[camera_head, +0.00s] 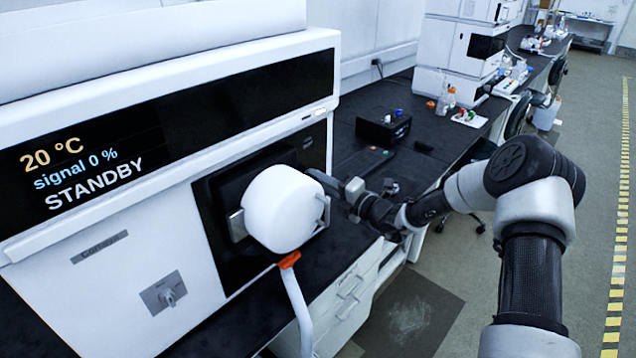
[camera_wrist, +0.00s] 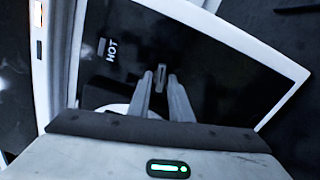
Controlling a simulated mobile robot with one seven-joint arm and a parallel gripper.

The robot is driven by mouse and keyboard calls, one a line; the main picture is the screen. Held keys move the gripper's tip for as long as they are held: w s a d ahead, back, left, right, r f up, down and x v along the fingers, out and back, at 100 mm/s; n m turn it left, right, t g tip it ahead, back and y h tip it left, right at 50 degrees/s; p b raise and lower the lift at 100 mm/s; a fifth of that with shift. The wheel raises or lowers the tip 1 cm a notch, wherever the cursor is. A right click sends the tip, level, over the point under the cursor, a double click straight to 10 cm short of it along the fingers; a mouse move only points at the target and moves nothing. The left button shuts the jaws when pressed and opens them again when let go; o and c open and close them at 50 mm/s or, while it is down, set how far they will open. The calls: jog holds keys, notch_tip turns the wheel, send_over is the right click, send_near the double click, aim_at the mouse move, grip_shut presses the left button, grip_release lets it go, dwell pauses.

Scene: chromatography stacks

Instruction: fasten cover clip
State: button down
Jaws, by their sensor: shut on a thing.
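The white rounded cover (camera_head: 284,208) sits on the dark front panel of the instrument, with a metal bracket (camera_head: 237,225) at its left and a metal clip (camera_head: 325,211) at its right edge. My gripper (camera_head: 323,181) reaches in from the right beside the cover. In the wrist view the two fingers of my gripper (camera_wrist: 161,88) close around a small grey piece (camera_wrist: 161,74), which looks like the clip; its far end is unclear. A white curved edge, perhaps the cover, shows left of the fingers. I cannot tell whether the clip is latched.
The white instrument (camera_head: 110,250) reads 20 °C, signal 0 %, STANDBY. A white tube (camera_head: 297,310) with an orange collar (camera_head: 289,260) hangs below the cover. A black box (camera_head: 384,130) stands on the bench behind my arm.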

jog(key=shift+n+b, duration=4.55)
jog(key=shift+n, duration=3.05)
jog(key=c, duration=1.8)
grip_release()
jog(key=shift+c, duration=0.2)
